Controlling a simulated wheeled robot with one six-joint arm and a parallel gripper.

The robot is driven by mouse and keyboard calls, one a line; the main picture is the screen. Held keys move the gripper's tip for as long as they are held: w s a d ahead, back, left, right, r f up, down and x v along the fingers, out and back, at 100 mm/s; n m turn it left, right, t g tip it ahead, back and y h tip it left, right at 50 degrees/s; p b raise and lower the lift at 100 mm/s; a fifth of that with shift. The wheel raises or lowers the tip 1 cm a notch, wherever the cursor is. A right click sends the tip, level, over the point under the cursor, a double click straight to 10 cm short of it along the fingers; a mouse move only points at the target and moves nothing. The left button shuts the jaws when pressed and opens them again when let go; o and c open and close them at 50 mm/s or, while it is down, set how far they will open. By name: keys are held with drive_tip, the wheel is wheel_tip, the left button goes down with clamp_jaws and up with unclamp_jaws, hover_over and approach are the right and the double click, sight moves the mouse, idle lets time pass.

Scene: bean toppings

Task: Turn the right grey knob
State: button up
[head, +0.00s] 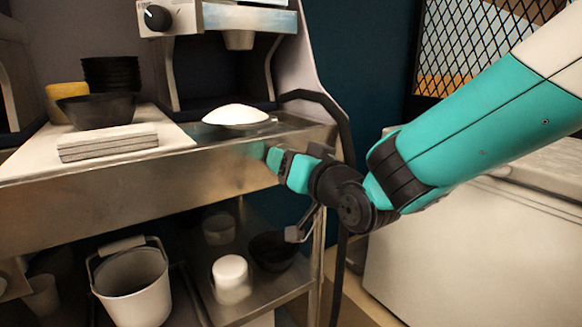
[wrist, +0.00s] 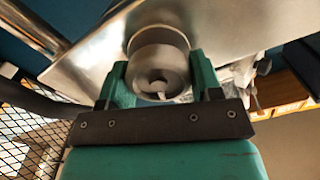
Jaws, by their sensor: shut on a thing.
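A round grey metal knob (wrist: 158,66) sits in the middle of the wrist view, on a shiny metal panel (wrist: 90,68). My gripper (wrist: 158,78) has a teal finger on each side of the knob and is shut on it. A small pale tab shows at the centre of the knob's face. In the head view my gripper (head: 271,158) is at the right part of the metal counter's front (head: 225,165). The knob cannot be made out there. No second grey knob can be made out.
A machine with a black knob (head: 157,17) stands on the counter, with a white heaped plate (head: 235,116) below it. Black bowls (head: 97,110) and a stack of grey slabs (head: 108,143) are at left. A bucket (head: 132,285) and a white cup (head: 231,277) are on the lower shelf.

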drive_tip(key=m+b, duration=0.1)
drive_tip(key=m, duration=0.2)
drive_tip(key=shift+f+m, duration=0.15)
drive_tip(key=shift+m, duration=0.15)
drive_tip(key=m+b, duration=0.1)
drive_tip(key=m, duration=0.3)
drive_tip(key=shift+d+m+b, duration=0.1)
drive_tip(key=shift+m+b, duration=0.2)
drive_tip(key=m, duration=0.3)
drive_tip(key=shift+w+f+m+b, duration=0.1)
drive_tip(key=shift+f+m+b, duration=0.05)
drive_tip(key=shift+m+b, duration=0.55)
drive_tip(key=shift+m, duration=1.4)
drive_tip(key=o, duration=0.9)
drive_tip(key=shift+d, duration=0.1)
